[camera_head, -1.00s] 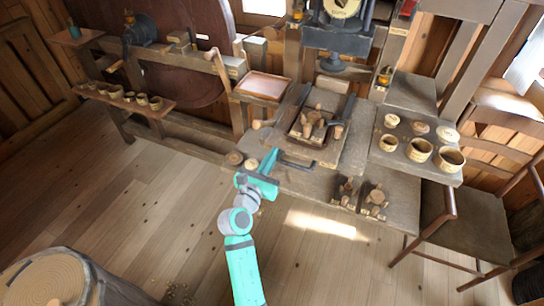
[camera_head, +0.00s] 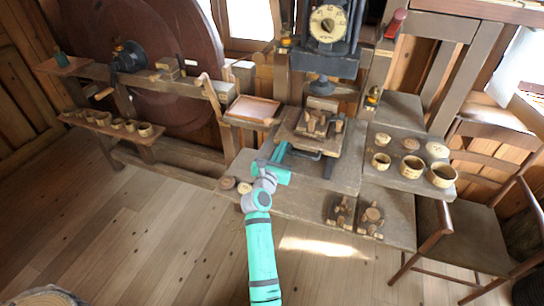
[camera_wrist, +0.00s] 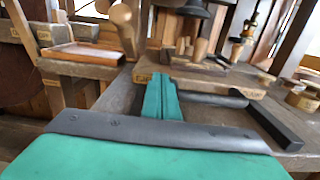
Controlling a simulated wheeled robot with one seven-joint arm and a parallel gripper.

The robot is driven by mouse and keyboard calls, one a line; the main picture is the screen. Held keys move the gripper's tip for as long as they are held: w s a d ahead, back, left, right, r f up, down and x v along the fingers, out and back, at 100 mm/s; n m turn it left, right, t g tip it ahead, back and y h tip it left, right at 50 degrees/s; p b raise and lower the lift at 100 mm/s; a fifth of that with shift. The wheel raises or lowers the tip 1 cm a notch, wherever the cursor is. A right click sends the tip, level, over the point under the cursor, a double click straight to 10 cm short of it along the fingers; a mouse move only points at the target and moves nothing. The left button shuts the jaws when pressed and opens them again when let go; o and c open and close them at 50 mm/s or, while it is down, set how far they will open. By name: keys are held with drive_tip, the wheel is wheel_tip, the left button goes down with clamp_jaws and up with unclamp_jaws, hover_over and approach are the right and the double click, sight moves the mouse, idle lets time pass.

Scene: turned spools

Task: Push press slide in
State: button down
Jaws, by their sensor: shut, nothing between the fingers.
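The press slide (camera_head: 312,141) is a wooden board with a dark front handle and small wooden pieces (camera_head: 318,122) on top. It sits between the rails, just in front of and partly below the press ram (camera_head: 321,86). The wrist view shows the slide's front edge (camera_wrist: 205,76) and dark handle bar (camera_wrist: 215,98). My teal gripper (camera_head: 283,152) is shut and empty at the slide's left front. In the wrist view its fingertips (camera_wrist: 161,82) are at the front edge, left of the handle bar; I cannot tell whether they touch.
The press has a round dial (camera_head: 328,23). A tray (camera_head: 252,109) stands left of it. Cups stand on the right-hand board (camera_head: 407,184). A chair (camera_head: 470,225) is at right.

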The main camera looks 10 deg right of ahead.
drive_tip(key=shift+d+x, duration=0.2)
drive_tip(key=shift+x, duration=0.9)
drive_tip(key=shift+s+a, duration=0.1)
drive_tip(key=shift+a, duration=0.15)
